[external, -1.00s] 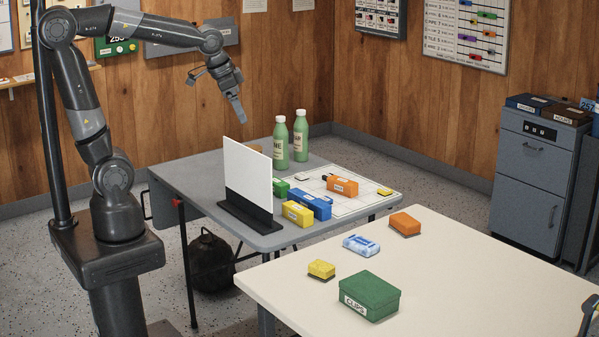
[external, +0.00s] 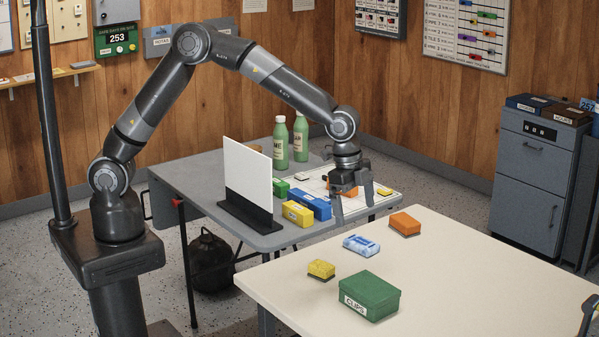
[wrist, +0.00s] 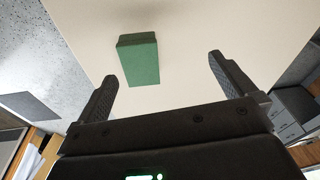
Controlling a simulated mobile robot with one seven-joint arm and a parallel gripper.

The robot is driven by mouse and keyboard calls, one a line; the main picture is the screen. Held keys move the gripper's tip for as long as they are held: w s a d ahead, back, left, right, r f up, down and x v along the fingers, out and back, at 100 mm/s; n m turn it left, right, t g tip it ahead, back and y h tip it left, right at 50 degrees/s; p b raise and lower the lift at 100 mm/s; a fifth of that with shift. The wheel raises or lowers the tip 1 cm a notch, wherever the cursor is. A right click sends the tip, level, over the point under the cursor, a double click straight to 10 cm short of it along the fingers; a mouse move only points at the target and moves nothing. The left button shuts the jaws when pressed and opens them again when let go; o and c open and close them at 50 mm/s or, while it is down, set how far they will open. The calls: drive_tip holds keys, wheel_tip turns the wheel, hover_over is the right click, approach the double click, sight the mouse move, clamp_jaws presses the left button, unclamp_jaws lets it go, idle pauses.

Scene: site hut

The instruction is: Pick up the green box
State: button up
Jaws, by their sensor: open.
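A dark green box (external: 370,296) with a white "CLIPS" label lies on the cream table (external: 455,290), near its front. A plain green box, apparently the same one, shows in the wrist view (wrist: 138,62) on a cream surface, beyond and between the fingertips. A second, smaller green box (external: 281,188) lies on the grey table behind the white panel. My gripper (external: 353,218) is open and empty, pointing down above the right end of the grey table by the cream table's far edge. It is well behind and above the CLIPS box. Its two fingers also show in the wrist view (wrist: 162,68).
A yellow sponge-like block (external: 321,269), a blue-and-white pack (external: 361,245) and an orange box (external: 405,224) lie on the cream table. The white panel (external: 247,170) stands upright on the grey table (external: 190,170), near green bottles (external: 300,138). The cream table's right part is clear.

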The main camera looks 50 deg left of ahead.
drive_tip(key=m+g, duration=0.1)
drive_tip(key=m, duration=0.1)
hover_over(370, 285)
drive_tip(key=a, duration=0.2)
drive_tip(key=f, duration=0.8)
drive_tip(key=shift+s+d+f, duration=0.1)
drive_tip(key=shift+s+d, duration=0.15)
drive_tip(key=f, duration=0.3)
drive_tip(key=d+f, duration=0.1)
drive_tip(key=f, duration=0.1)
drive_tip(key=shift+f, duration=0.1)
drive_tip(key=shift+w+d+f, duration=0.1)
drive_tip(key=shift+d+f, duration=0.05)
drive_tip(key=shift+f, duration=0.75)
drive_tip(key=shift+d+f, duration=0.2)
drive_tip(key=shift+f, duration=0.7)
drive_tip(key=shift+w+d+f, duration=0.1)
drive_tip(key=shift+d+f, duration=0.05)
drive_tip(key=shift+f, duration=0.75)
drive_tip(key=shift+c, duration=0.2)
drive_tip(key=c, duration=1.1)
